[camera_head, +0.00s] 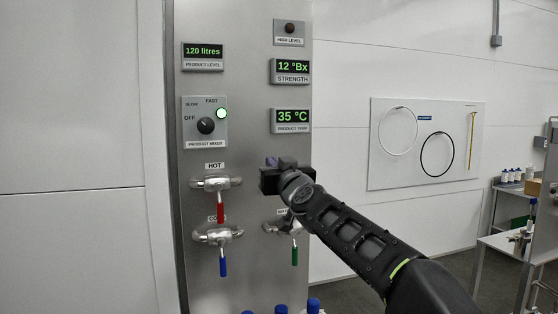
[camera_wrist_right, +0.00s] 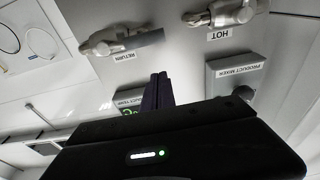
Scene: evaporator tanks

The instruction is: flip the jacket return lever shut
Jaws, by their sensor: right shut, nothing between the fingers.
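The return valve (camera_head: 283,226) is on the lower right of the steel panel, with its green lever (camera_head: 294,255) hanging straight down. Its label is mostly hidden behind my right arm in the head view. The wrist view shows the valve (camera_wrist_right: 108,40) upside down beside a RETURN label (camera_wrist_right: 125,56); I cannot make out the green lever there. My right gripper (camera_head: 274,162) is shut and empty, in front of the panel above the return valve and apart from it. Its dark fingers (camera_wrist_right: 158,90) are together in the wrist view. My left gripper is in neither view.
The hot valve with red lever (camera_head: 220,207) and another valve with blue lever (camera_head: 223,266) are to the left. The mixer knob (camera_head: 206,126) is above them. Blue-capped bottles (camera_head: 313,305) stand low in front. A wall board with hoses (camera_head: 424,145) hangs right.

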